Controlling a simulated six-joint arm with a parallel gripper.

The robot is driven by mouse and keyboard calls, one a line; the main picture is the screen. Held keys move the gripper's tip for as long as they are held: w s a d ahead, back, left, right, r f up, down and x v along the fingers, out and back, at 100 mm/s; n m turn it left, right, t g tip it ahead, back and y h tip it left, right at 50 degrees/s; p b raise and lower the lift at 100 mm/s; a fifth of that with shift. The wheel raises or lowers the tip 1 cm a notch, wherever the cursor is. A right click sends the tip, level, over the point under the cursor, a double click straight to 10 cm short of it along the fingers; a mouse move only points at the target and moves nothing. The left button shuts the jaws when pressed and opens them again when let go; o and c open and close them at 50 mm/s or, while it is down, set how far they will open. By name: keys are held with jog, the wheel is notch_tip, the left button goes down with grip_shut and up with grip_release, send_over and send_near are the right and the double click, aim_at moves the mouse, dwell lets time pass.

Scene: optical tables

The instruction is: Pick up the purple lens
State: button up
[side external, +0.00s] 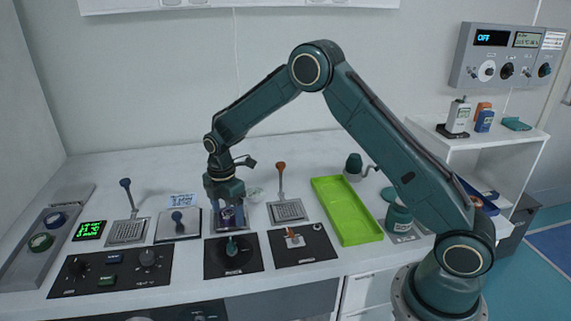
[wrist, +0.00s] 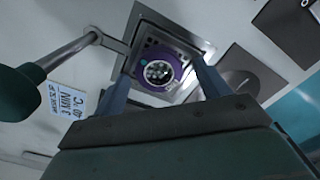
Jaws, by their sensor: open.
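The purple lens (wrist: 158,72) shows in the wrist view as a purple ring around a round dark glass with bright spots. It sits on a square metal plate on the bench. My gripper (wrist: 162,85) is open, with one finger on either side of the lens in that view; I cannot tell whether they touch it. In the side view my gripper (side external: 229,205) points down over the plate, and a bit of the purple lens (side external: 231,216) shows between the fingers. The rest of it is hidden by the fingers.
Levers on plates stand on both sides, one at the left (side external: 127,205) and one at the right (side external: 281,190). A lime green tray (side external: 346,212) lies further right. Black panels with knobs (side external: 112,272) line the front edge. A control box (side external: 507,56) hangs on the wall.

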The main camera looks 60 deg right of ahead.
aim_at(228, 213)
jog(key=shift+c, duration=0.4)
jog(key=c, duration=1)
jog(key=shift+r, duration=0.1)
notch_tip(228, 213, up, 20)
dwell(0.6)
